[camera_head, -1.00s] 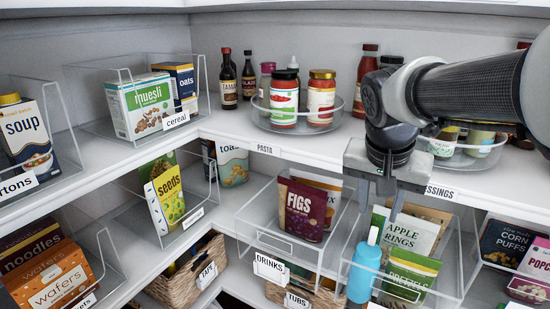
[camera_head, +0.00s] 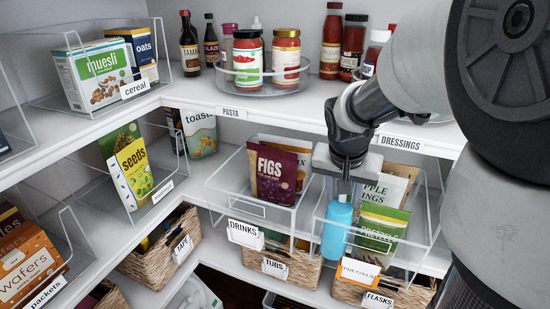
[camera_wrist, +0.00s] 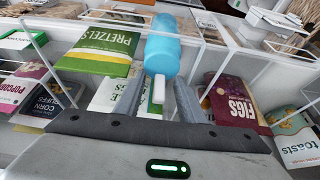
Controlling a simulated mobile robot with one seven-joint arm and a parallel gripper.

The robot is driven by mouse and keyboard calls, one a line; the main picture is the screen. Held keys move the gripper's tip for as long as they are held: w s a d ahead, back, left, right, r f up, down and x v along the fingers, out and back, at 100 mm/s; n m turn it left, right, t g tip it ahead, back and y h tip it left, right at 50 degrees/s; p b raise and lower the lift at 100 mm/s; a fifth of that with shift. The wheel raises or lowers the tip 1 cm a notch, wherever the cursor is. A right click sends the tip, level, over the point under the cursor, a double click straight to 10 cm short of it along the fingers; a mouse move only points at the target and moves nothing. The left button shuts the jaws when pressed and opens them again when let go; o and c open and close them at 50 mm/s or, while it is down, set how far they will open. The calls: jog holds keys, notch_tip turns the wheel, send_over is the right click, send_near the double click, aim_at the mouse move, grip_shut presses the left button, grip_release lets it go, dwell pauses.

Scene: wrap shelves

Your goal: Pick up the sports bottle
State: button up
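The sports bottle (camera_head: 337,232) is light blue and upright in a clear bin on the middle shelf, left of the pretzels bag. Its top is hidden by my gripper in the head view. My gripper (camera_head: 343,190) points down directly above the bottle. In the wrist view, the bottle (camera_wrist: 162,50) shows beyond the fingertips, with its narrow pale spout (camera_wrist: 158,90) between the fingers. The two fingers of my gripper (camera_wrist: 158,100) stand apart with a visible gap on each side of the spout, so it is open.
The clear bin (camera_head: 398,283) also holds a pretzels bag (camera_head: 382,228) and an apple rings bag close to the right. A figs bag (camera_head: 277,174) stands in the bin to the left. The upper shelf edge (camera_head: 270,121) lies just behind my arm.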

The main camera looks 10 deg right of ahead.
grip_shut()
dwell(1.4)
